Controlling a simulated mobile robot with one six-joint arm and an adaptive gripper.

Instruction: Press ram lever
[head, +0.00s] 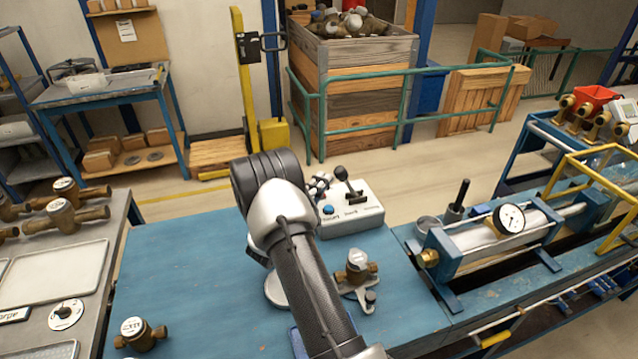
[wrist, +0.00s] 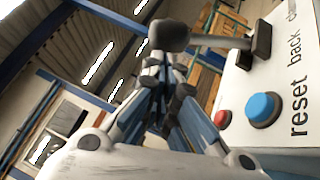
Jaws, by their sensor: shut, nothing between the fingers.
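The ram lever (head: 344,178) has a black knob on a thin rod and stands on a white control box (head: 352,222). In the wrist view the lever knob (wrist: 169,35) appears just beyond my fingertips, with its rod running right to a dark slot. I cannot tell whether they touch. My gripper (head: 320,183) is beside the lever, on its left, partly hidden by my arm. In the wrist view my gripper (wrist: 156,66) has its fingers together, with nothing between them. The box face carries a blue button (wrist: 262,107) by the word "reset" and a red button (wrist: 222,118).
A brass meter in a small stand (head: 356,272) sits on the blue bench (head: 190,270) in front of the box. Another meter (head: 144,333) lies at front left. The ram bench with a pressure gauge (head: 508,219) is on the right. The bench's left side is mostly clear.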

